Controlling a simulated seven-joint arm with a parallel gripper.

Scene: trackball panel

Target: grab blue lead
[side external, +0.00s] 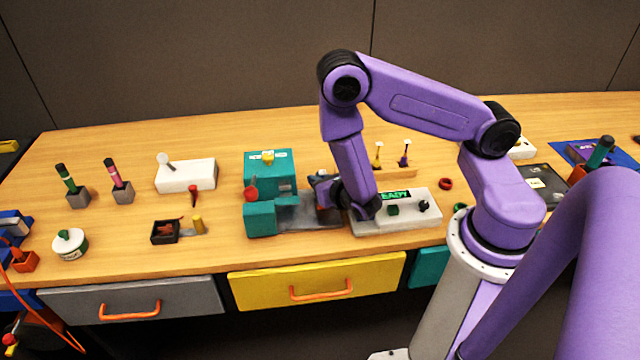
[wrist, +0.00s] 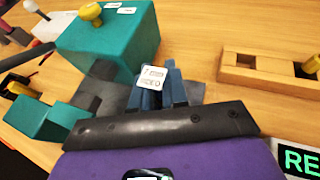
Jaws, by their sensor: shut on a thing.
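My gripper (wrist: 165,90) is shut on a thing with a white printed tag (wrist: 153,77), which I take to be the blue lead. The tag sits between the blue-grey fingers; the lead's body is mostly hidden by them. In the side external view my gripper (side external: 322,188) is just right of the teal machine, over its grey base, and the held lead cannot be made out. A yellow lead (side external: 378,157) and a purple lead (side external: 404,153) with similar white tags stand in a wooden rack (side external: 395,172) behind my arm. The rack (wrist: 270,75) shows an empty square hole in the wrist view.
The teal machine (side external: 268,165) with a yellow knob and red ball stands close left of my gripper. A pale panel (side external: 410,222) with a lit green display lies right of it. A red ring (side external: 446,184) lies farther right. Open wood lies behind the teal machine.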

